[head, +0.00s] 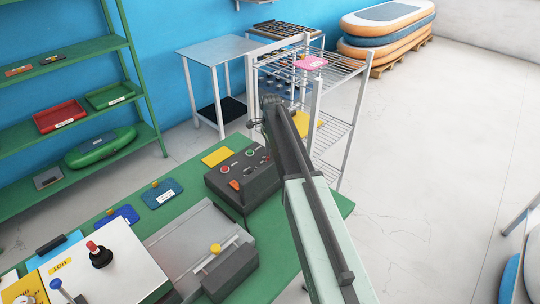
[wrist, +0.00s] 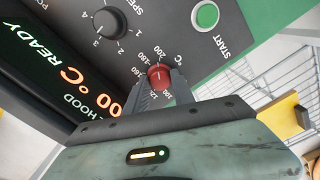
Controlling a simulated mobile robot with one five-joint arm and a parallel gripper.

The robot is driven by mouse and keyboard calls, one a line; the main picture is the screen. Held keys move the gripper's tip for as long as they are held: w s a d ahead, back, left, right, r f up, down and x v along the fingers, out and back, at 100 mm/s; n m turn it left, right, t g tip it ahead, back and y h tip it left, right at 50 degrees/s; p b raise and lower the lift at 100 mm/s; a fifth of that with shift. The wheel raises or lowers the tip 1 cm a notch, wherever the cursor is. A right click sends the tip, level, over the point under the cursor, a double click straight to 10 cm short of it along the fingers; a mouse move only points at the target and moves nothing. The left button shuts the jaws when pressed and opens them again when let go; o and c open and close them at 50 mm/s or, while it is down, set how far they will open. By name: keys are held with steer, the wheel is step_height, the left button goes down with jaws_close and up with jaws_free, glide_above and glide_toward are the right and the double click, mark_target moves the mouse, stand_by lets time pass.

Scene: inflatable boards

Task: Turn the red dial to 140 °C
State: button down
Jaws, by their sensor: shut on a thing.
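The red dial (wrist: 158,73) shows in the middle of the wrist view, with °C numbers printed around it, among them 160, 180 and 200. My gripper (wrist: 160,86) is shut on it, one finger on each side. A pale pointer line shows on the dial's face, but I cannot tell which number it points at. The dial sits on the dark control box (head: 232,178), which stands on the green bench in the head view. There my arm hides the dial and the fingertips.
In the wrist view, a speed knob (wrist: 111,22) and a green START button (wrist: 207,15) are near the dial. An orange display (wrist: 90,110) is partly hidden. A wire rack (head: 340,120) stands behind my arm. Open floor lies to the right.

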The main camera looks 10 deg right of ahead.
steer(key=n, duration=1.1)
steer(key=shift+n, duration=0.3)
steer(key=n, duration=0.5)
steer(key=shift+n, duration=0.3)
steer(key=n, duration=0.4)
steer(key=shift+n, duration=0.7)
steer(key=c, duration=1.1)
jaws_free()
steer(key=shift+o, duration=0.2)
